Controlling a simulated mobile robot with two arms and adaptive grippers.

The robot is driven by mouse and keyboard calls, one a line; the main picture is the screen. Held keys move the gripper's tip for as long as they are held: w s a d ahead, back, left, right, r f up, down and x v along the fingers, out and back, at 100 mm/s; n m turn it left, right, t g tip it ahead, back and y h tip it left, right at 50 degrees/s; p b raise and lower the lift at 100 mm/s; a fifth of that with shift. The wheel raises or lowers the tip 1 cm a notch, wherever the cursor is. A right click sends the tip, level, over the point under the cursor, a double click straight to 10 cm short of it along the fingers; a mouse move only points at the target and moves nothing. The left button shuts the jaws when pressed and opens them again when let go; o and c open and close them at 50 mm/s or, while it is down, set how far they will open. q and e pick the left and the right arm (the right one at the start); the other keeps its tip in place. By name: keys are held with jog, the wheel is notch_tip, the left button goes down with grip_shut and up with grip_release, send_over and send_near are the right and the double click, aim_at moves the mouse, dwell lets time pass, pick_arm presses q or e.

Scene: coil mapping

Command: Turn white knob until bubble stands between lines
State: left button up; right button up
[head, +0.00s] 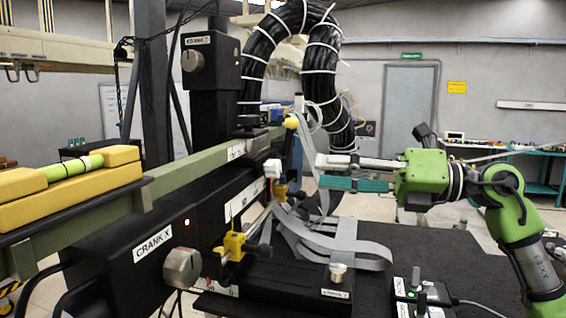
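A small white knob (272,168) sits on the side of the black and olive rail assembly in the middle. My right gripper (320,172) is to the right of it, pointing left. The tips look short of the knob, though depth is hard to judge. A yellow-green vial (75,166) lies in a yellow block at the left; its bubble and lines are too small to make out. My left gripper is not in view.
A grey crank knob (182,268) sticks out of the CRANK X box (125,258). A yellow clamp (233,246), grey ribbon cables (345,247) and a silver knob (338,270) lie below. A black switch box (424,297) stands at the front right of the dark table.

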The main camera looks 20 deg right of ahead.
aim_at(279, 170)
jog(key=p+x, duration=0.3)
jog(key=x, duration=0.5)
jog(key=shift+w+d+r, duration=0.1)
jog(key=shift+w+d, duration=0.05)
jog(key=shift+w, duration=0.1)
jog(key=shift+w+a, duration=0.25)
jog(key=shift+a, duration=0.35)
jog(key=shift+d, duration=0.1)
jog(key=c, duration=1.1)
